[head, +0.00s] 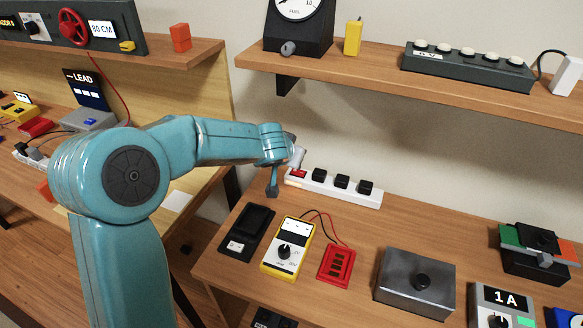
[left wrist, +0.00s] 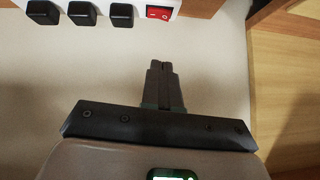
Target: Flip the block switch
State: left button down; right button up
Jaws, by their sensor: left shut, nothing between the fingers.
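A white power strip (head: 335,188) lies along the back of the right bench, with a red rocker switch (head: 298,173) at its left end and black blocks along it. The red switch also shows at the top edge of the left wrist view (left wrist: 160,11), partly cut off, with black blocks (left wrist: 82,13) beside it. My left gripper (head: 272,189) hangs just left of the strip's red-switch end. Its dark fingers (left wrist: 163,75) are shut and empty, with a gap in the picture between them and the red switch. My right gripper is not in view.
In front of the strip are a black tray (head: 246,232), a yellow multimeter (head: 288,248), a red block (head: 337,265) with leads and a grey metal box (head: 415,282). A wooden shelf (head: 380,76) overhangs behind. Bench right of the strip is clear.

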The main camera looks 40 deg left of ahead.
pick_arm(q)
jog(key=p, duration=0.2)
send_over(293, 173)
jog(key=s+d, duration=0.1)
notch_tip(293, 173, down, 7)
notch_tip(293, 173, down, 2)
jog(key=shift+s+a+f+b, duration=0.15)
jog(key=shift+f+b, duration=0.1)
jog(key=shift+b, duration=0.6)
jog(key=shift+f, duration=0.75)
jog(key=f+b, duration=0.1)
jog(key=b, duration=0.2)
jog(key=shift+s+a+f, duration=0.1)
jog(key=shift+a+f, duration=0.05)
jog(key=shift+f, duration=0.05)
jog(key=shift+s+r, duration=0.1)
jog(key=shift+r, duration=0.2)
jog(key=shift+f, duration=0.1)
